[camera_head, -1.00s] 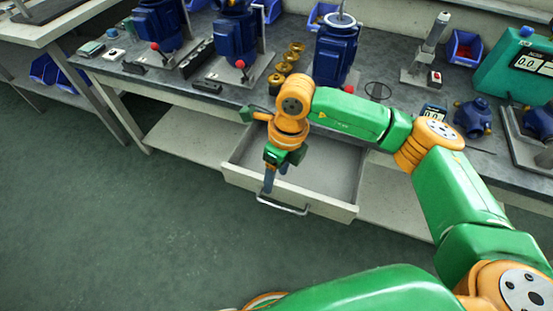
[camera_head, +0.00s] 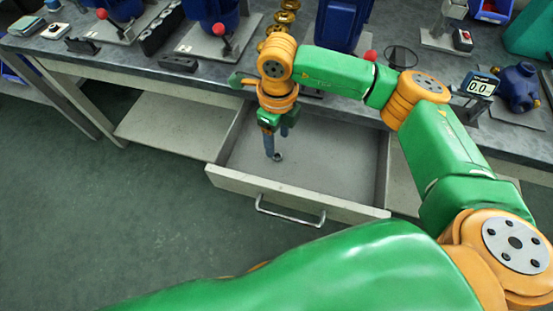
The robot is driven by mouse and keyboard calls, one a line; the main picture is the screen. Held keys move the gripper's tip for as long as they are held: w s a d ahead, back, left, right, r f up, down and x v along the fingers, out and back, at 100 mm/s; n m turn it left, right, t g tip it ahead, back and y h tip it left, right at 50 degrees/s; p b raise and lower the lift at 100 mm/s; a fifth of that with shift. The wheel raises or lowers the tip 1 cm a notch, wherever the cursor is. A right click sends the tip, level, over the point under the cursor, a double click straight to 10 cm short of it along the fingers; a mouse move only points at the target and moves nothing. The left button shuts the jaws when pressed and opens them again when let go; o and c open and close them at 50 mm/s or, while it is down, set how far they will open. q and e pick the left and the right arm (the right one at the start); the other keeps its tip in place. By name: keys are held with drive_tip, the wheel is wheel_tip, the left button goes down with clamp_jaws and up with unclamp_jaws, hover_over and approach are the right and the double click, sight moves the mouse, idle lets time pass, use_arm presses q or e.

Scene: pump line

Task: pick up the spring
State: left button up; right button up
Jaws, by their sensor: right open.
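A small grey metallic piece (camera_head: 278,157), which looks like the spring, lies on the floor of the open drawer (camera_head: 290,206). It is too small to make out its coils. My right gripper (camera_head: 277,146) points down into the drawer, with its fingers apart and empty. One fingertip is right beside the small piece and partly overlaps it in the picture. I cannot tell whether they touch. My left gripper is out of view.
The drawer's raised walls and front handle (camera_head: 290,214) surround my right gripper. The workbench above holds blue pumps, brass parts (camera_head: 284,18), a thin ring (camera_head: 401,57) and a small meter (camera_head: 480,84). The rest of the drawer floor looks clear.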

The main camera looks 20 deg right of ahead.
sight(277, 155)
drive_tip(key=f, duration=0.7)
drive_tip(key=shift+w, duration=0.25)
drive_tip(key=shift+r, duration=0.1)
clamp_jaws()
